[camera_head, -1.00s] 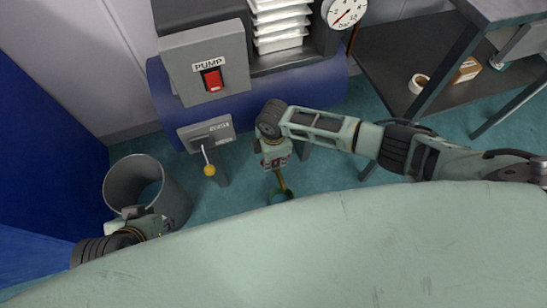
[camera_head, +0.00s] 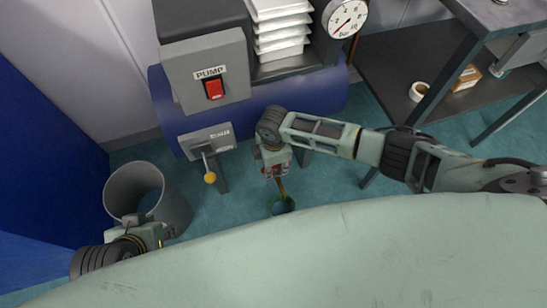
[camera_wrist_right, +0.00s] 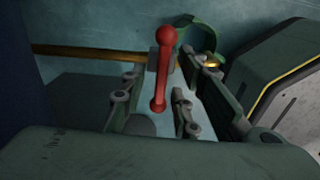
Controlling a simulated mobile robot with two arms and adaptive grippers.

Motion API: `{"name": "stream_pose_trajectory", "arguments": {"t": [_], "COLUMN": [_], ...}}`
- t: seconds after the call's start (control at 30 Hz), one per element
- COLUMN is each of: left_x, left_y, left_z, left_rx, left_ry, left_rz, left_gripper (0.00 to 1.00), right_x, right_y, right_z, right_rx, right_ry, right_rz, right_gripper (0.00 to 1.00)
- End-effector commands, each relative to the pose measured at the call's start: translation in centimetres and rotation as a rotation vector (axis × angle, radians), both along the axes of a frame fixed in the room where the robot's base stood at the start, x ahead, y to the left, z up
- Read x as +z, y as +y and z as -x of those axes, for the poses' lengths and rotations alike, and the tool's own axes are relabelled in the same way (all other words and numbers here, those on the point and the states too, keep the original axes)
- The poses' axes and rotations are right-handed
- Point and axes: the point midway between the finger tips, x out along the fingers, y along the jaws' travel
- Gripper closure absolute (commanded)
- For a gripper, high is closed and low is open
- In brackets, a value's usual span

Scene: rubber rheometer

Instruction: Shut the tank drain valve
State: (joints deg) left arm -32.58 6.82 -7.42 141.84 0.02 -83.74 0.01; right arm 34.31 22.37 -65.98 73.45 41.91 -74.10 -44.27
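A red lever handle (camera_wrist_right: 163,75) stands across a brass pipe (camera_wrist_right: 88,52) in the right wrist view. My right gripper (camera_wrist_right: 155,98) is open there, with fingers on both sides of the handle and gaps visible. In the head view, my right gripper (camera_head: 274,172) points down beside the blue tank (camera_head: 331,93) and hides the handle.
A yellow-knobbed lever (camera_head: 210,177) hangs below a labelled plate (camera_head: 207,140) on the tank, left of my right gripper. A pump box with a red switch (camera_head: 214,89) and a gauge (camera_head: 345,18) are above. The grey bin (camera_head: 150,190) stands at left, a dark shelf (camera_head: 390,85) at right.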

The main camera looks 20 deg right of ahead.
Motion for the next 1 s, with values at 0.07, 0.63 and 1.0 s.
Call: {"name": "stream_pose_trajectory", "arguments": {"t": [0.07,0.63,1.0], "left_x": [0.0,0.0,0.0], "left_y": [0.0,0.0,0.0], "left_z": [0.0,0.0,0.0], "left_rx": [0.0,0.0,0.0], "left_ry": [0.0,-0.001,-0.001], "left_rz": [-0.001,-0.001,-0.001], "left_gripper": [0.72,0.72,0.72], "right_x": [1.0,11.0,11.6], "right_y": [0.0,0.0,-0.1], "right_z": [-0.1,-0.2,-0.2], "right_rx": [0.001,-0.002,-0.002], "right_ry": [-0.003,-0.006,-0.004], "right_rz": [-0.002,-0.001,0.0], "right_gripper": [0.72,0.72,0.72]}}
